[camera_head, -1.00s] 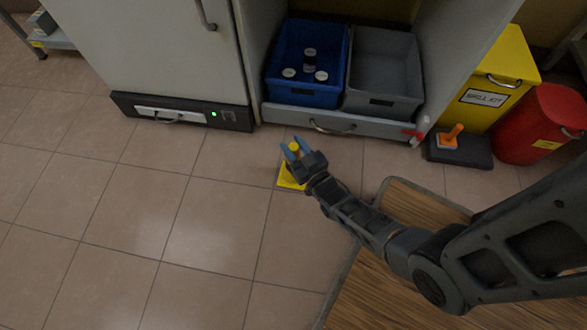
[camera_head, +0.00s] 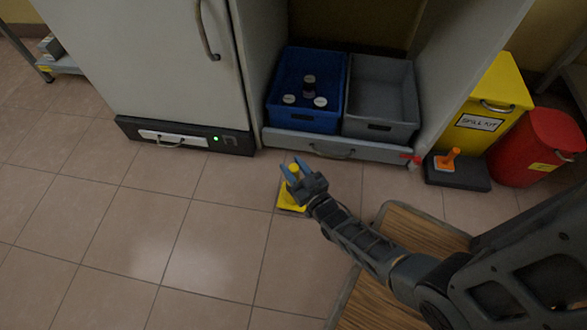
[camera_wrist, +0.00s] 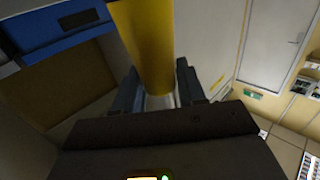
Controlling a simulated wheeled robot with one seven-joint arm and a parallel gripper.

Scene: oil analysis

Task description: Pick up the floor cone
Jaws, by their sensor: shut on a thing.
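The yellow floor cone (camera_head: 291,198) is in front of the cabinet in the head view, with its square yellow base showing below and left of my gripper. My gripper (camera_head: 292,174) has its blue fingers on either side of the cone's upper part and is shut on it. In the wrist view the yellow cone (camera_wrist: 146,45) stands between the two fingers (camera_wrist: 158,88). I cannot tell whether the base touches the floor.
A blue bin (camera_head: 302,118) with several bottles and a grey bin (camera_head: 383,126) sit in the open cabinet behind. An orange-handled thing (camera_head: 448,161), a yellow spill kit box (camera_head: 489,105) and a red bin (camera_head: 541,150) stand right. The tiled floor at left is clear.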

